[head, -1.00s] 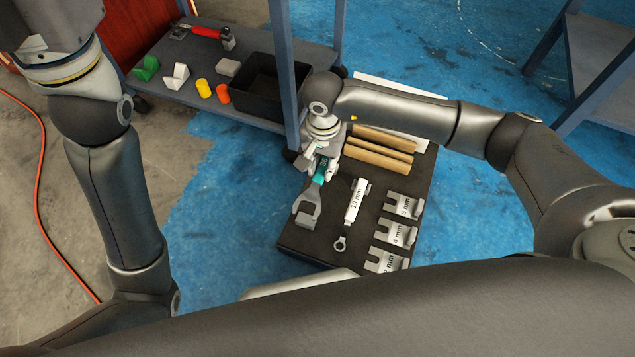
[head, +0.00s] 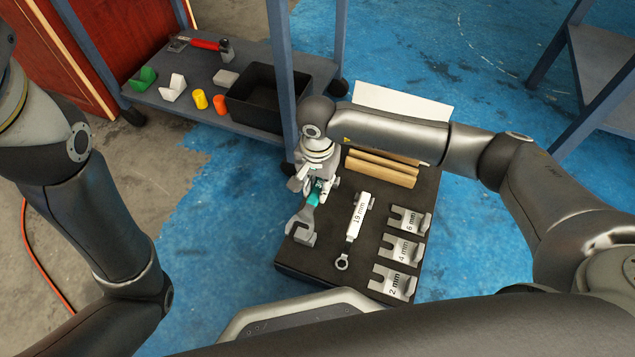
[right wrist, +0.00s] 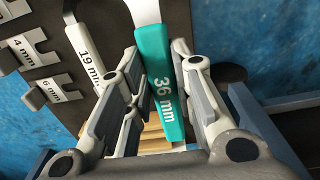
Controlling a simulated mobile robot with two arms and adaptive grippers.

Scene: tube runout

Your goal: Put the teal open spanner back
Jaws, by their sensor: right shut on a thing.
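The teal open spanner (head: 316,192) has a teal handle and a grey open jaw that points toward me in the head view. In the right wrist view its handle (right wrist: 160,80) reads "36 mm". My right gripper (head: 318,184) is shut on the teal handle, with a finger on each side. The spanner is over the left part of the dark tool board (head: 333,259); I cannot tell whether it touches the board. The gripper and arm hide part of the handle and the board behind. My left arm shows at the left, but its gripper is out of view.
A white 19 mm ring spanner (head: 358,217) lies right of the teal one. Labelled grey gauges (head: 402,250) sit at the board's right, wooden handles (head: 382,170) at its far side. A trolley (head: 150,97) with a black bin (head: 262,112) stands beyond; its post is close to my right gripper.

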